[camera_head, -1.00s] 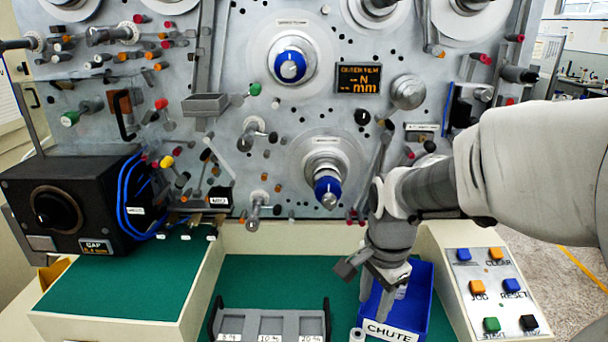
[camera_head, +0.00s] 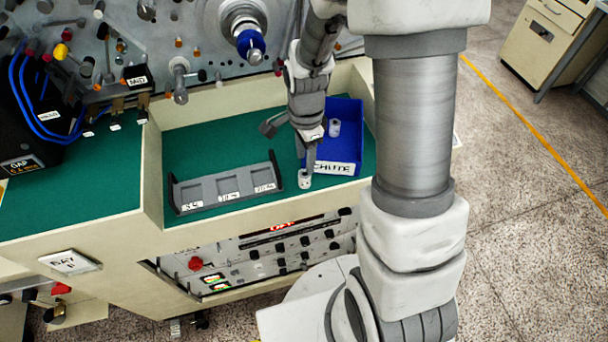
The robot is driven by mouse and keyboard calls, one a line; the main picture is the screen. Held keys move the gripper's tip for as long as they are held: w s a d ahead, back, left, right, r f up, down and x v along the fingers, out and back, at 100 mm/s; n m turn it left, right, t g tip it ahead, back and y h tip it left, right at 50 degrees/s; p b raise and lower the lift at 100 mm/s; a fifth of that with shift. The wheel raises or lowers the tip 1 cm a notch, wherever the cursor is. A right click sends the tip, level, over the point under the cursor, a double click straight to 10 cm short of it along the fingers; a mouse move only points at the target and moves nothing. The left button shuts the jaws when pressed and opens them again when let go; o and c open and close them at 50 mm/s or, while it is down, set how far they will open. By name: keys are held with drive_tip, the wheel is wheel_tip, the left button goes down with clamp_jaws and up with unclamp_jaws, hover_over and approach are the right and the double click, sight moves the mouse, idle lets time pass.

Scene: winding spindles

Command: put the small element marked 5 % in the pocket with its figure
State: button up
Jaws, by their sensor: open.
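A small pale cylindrical element (camera_head: 305,181) stands on the green surface in front of the blue chute bin. Its marking is too small to read. A second pale element (camera_head: 334,128) is inside the blue chute bin (camera_head: 349,147). The grey tray (camera_head: 185,194) stands to the left, with three pockets that look empty. Their labels read about 5 % at left, 10 % in the middle and 20 % at right. My gripper (camera_head: 307,165) is open and points down, with its fingertips at the top of the front element. Whether the element is between the fingers cannot be told.
The green work surface (camera_head: 205,150) is clear behind the tray. The machine panel with spindles (camera_head: 243,40) rises at the back. A black gauge box (camera_head: 25,125) is at the left. A raised cream edge (camera_head: 152,185) borders the recess on the left.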

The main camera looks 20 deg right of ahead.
sight(305, 174)
drive_tip(key=shift+w+f+p, duration=0.1)
drive_tip(key=shift+f+p, duration=0.3)
drive_tip(key=shift+f, duration=3.1)
drive_tip(key=shift+c, duration=0.4)
clamp_jaws()
